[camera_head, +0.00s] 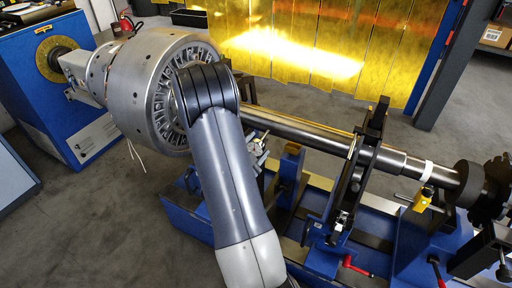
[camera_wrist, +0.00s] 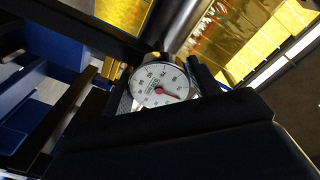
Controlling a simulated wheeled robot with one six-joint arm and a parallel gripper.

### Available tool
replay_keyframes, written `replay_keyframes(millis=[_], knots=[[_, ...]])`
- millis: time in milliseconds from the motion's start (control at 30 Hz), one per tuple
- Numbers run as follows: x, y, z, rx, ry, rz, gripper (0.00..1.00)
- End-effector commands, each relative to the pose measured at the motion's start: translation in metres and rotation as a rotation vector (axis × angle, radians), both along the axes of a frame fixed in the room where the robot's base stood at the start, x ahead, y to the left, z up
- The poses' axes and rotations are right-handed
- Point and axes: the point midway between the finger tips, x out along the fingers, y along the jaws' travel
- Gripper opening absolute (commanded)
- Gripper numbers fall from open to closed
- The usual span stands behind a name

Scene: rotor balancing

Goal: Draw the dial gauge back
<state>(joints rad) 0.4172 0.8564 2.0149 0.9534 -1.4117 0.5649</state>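The dial gauge (camera_wrist: 160,84) shows in the wrist view as a round white face with dark markings, a red pointer and green print at its centre. It sits near the middle of the picture, tilted. My gripper (camera_wrist: 165,116) fills the lower part of that view as large dark shapes close in front of the gauge. In the head view my arm covers most of the gripper, and the gauge cannot be made out there.
A bladed silver rotor (camera_head: 145,90) joins a long steel shaft (camera_head: 305,132) running right. A dark upright stand (camera_head: 358,165) crosses the shaft, above a blue machine bed (camera_head: 180,212). A blue drive housing (camera_head: 35,85) stands left, yellow curtain panels (camera_head: 325,45) behind. Open floor lies front left.

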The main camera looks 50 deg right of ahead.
Motion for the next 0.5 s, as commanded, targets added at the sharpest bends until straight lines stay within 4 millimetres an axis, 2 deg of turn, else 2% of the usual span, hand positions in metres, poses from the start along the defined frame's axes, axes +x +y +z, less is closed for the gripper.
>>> replay_keyframes(millis=[67,500], knots=[[0.0000,0.0001,0.0000,0.000,0.000,0.000,0.51],[-0.0002,0.0002,-0.0001,0.001,0.000,-0.001,0.15]])
